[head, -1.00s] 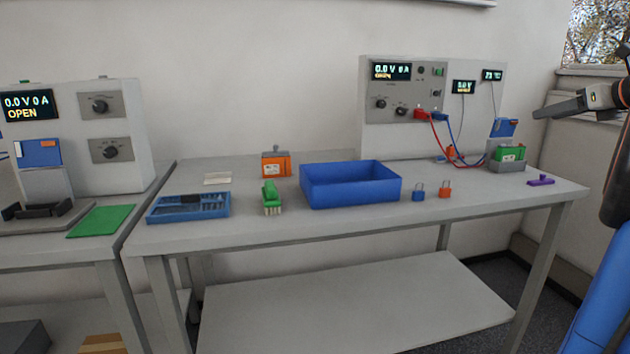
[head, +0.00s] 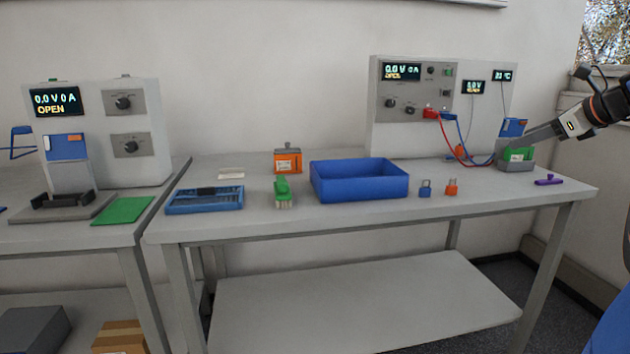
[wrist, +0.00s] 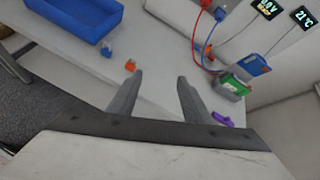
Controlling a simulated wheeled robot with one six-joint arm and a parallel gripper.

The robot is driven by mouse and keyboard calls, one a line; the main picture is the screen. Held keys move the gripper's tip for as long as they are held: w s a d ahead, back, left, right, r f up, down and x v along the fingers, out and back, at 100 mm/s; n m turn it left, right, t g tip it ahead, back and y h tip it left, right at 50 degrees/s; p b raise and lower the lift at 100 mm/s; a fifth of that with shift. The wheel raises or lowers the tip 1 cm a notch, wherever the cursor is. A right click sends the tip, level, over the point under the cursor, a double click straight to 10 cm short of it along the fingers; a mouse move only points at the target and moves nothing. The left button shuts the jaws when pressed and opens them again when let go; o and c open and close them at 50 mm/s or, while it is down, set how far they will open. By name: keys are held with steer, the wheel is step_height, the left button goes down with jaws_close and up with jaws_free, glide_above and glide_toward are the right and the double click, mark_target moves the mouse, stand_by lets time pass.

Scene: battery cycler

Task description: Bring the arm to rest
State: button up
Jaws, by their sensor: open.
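My gripper (head: 528,140) is at the right side of the head view, in front of the right-hand cycler and near the green battery (head: 519,154) in its grey holder (head: 516,166). In the wrist view my gripper (wrist: 158,95) has its two fingers spread apart with nothing between them. The green battery also shows in the wrist view (wrist: 235,84), to the right of the fingers and apart from them.
The cycler (head: 415,125) stands at the back of the bench (head: 400,222), with red and blue leads. A blue bin (head: 358,186), blue and orange padlocks (head: 425,188), a purple item (head: 548,181) and a blue tray (head: 205,203) lie on the bench. A second cycler (head: 95,125) stands left.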

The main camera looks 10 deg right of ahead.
steer(key=s+a+f+n+g, duration=0.1)
steer(key=s+a+f+n, duration=0.3)
steer(key=a, duration=0.3)
steer(key=s+a+f+n+g, duration=0.2)
steer(key=a+f+n, duration=0.35)
steer(key=a, duration=0.25)
steer(key=s+a+f+n+g, duration=0.1)
steer(key=s+a+f+n, duration=0.3)
steer(key=a, duration=0.3)
steer(key=s+a+f+n+g+h, duration=0.1)
steer(key=s+a+f+n, duration=0.3)
steer(key=s+f+n, duration=0.4)
steer(key=s+a+f+n+g+h, duration=0.1)
steer(key=s+a+f+n, duration=0.3)
steer(key=s+f+n, duration=0.4)
step_height(320, 180, down, 4)
steer(key=shift+s+a+r+g, duration=0.25)
steer(key=shift+s+a+g, duration=0.05)
steer(key=shift+s, duration=0.2)
